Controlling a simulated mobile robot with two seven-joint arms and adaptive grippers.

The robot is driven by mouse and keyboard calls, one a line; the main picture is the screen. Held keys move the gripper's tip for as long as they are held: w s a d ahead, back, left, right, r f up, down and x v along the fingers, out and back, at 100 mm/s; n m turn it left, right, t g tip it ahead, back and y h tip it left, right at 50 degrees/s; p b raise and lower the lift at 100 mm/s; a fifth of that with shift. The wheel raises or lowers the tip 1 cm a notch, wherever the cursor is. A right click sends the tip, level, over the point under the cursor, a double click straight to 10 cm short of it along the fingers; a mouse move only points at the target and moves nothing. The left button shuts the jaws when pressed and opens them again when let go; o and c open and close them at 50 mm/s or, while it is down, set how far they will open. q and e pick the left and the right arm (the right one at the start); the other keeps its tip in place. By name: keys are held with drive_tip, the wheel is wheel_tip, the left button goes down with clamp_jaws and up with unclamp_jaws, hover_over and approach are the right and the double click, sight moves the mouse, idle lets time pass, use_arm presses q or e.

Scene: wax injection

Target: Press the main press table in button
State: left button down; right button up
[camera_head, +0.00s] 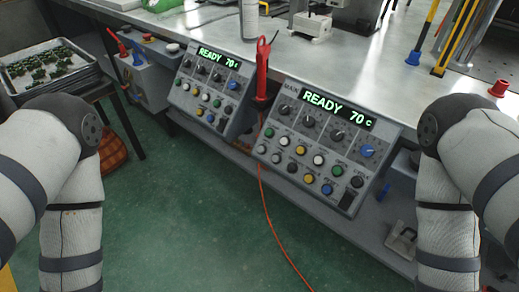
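The main control panel (275,170), marked MAIN, is tilted against the front of the workbench. Its lit display (338,107) reads READY 70 C. Several dark knobs and one blue knob (367,151) sit below the display. Under them are rows of round white, green, yellow, black and blue buttons, such as a green button (337,170). Small labels by the buttons are too small to read, so I cannot tell which one is table in. Both my arms show at the picture's sides, bent downward. Both grippers are out of the frame, and nothing touches the panel.
A second, similar panel (180,95) stands left of the main one. A red tool (262,70) with an orange-red cord (267,215) hangs between them. The metal workbench (350,60) lies behind. A tray of green pieces (88,78) is far left. Green floor (185,225) is clear in front.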

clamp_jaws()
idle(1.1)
